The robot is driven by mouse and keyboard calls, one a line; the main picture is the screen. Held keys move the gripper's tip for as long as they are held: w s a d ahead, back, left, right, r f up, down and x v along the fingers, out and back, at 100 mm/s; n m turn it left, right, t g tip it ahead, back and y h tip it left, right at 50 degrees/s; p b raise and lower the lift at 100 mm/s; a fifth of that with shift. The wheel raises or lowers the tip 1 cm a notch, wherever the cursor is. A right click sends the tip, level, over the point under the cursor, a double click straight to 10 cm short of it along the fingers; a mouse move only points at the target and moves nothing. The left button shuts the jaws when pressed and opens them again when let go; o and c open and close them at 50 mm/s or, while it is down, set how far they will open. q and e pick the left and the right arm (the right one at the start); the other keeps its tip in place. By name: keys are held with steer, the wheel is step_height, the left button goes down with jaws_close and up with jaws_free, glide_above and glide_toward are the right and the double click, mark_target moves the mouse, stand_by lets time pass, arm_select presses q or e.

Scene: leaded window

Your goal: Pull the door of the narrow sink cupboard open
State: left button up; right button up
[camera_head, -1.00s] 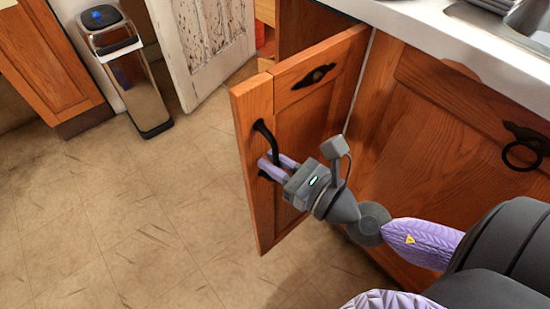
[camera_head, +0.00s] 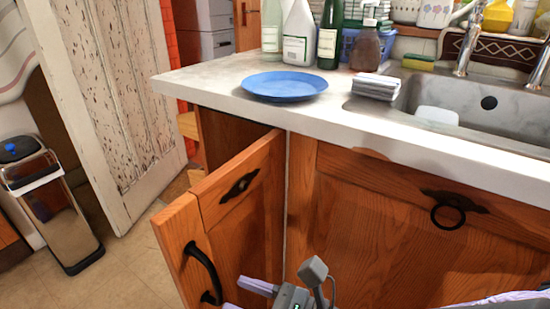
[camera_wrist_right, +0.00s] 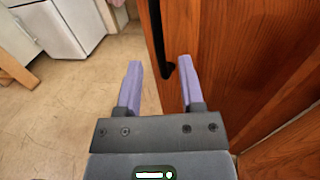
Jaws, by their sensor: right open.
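The narrow sink cupboard's wooden door (camera_head: 257,225) stands open, swung out from the cabinet front. Its black bar handle (camera_head: 204,270) is near the door's free edge. My right gripper (camera_head: 244,294) is at the bottom of the head view, just right of the handle, with its lower part cut off by the frame. In the right wrist view my right gripper (camera_wrist_right: 161,82) is open. The dark handle (camera_wrist_right: 167,69) shows between and beyond its fingertips, close to the right finger; I cannot tell whether they touch. My left gripper is in neither view.
A white countertop (camera_head: 215,83) with a blue plate (camera_head: 284,86) runs above the cupboard. A wider cupboard door (camera_head: 370,225) with a ring pull is to the right. A trash bin (camera_head: 55,215) and a worn white door (camera_head: 115,100) stand left. The floor between is clear.

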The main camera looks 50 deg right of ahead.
steer(key=p+v, duration=0.2)
steer(key=v, duration=0.3)
